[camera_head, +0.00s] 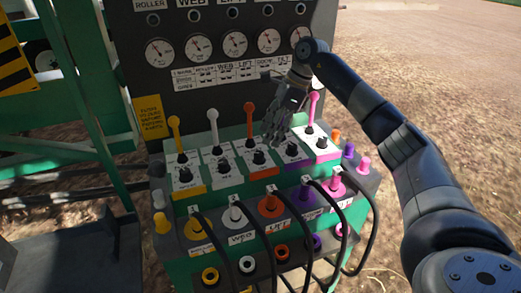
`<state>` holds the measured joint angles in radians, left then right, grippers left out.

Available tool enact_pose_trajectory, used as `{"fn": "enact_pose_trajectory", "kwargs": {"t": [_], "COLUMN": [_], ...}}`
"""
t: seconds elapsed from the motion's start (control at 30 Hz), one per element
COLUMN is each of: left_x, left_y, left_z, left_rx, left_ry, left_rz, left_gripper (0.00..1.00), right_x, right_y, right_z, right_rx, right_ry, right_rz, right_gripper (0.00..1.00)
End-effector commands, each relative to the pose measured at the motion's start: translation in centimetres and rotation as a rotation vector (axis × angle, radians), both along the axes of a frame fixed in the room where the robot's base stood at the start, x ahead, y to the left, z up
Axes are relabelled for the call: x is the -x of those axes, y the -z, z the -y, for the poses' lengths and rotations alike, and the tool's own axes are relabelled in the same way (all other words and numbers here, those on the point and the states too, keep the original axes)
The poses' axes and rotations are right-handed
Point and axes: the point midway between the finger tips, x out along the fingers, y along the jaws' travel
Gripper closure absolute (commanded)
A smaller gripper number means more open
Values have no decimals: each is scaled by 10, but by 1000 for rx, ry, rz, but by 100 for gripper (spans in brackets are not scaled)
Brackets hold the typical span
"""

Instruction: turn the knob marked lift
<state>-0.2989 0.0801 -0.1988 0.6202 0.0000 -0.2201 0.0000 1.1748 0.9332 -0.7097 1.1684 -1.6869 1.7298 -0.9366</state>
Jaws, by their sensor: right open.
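The orange-marked valve block (262,172) stands in the middle of the row, with an orange lever (250,122) and black knobs. Its lower black knob (259,157) points up toward me. The small labels on the block are too small to read; the orange coupling (270,205) below it carries a label that seems to read LIFT. My right gripper (274,138) is open and empty, fingers pointing down, just right of the orange lever and over the purple-marked block (291,150). It hides that block's lever. I cannot tell whether it touches anything. My left gripper is out of view.
A yellow lever (174,132), a white lever (213,125) and a pink lever (313,106) rise close by. Several gauges (235,44) sit on the dark panel behind. Black hoses (372,225) hang in front. Open dirt ground lies to the right.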

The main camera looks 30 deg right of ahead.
Motion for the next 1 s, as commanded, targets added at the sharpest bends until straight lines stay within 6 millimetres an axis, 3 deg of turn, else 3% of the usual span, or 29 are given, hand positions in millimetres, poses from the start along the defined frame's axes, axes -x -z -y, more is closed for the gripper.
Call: {"fn": "enact_pose_trajectory", "kwargs": {"t": [0.2, 0.4, 0.8, 0.87, 1.0], "left_x": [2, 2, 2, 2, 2], "left_y": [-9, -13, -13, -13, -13], "left_z": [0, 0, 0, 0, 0], "left_rx": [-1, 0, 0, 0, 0], "left_ry": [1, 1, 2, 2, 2], "left_rz": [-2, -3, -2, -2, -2], "left_gripper": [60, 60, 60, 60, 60], "right_x": [-7, -13, -15, -15, -15], "right_y": [40, 63, 72, 72, 72], "right_z": [-16, -24, -27, -27, -27], "right_rx": [-2, -2, -2, -2, -2], "right_ry": [-2, -1, -1, -1, -1], "right_rz": [-3, 0, 3, 3, 3], "right_gripper": [54, 54, 54, 66, 97]}}
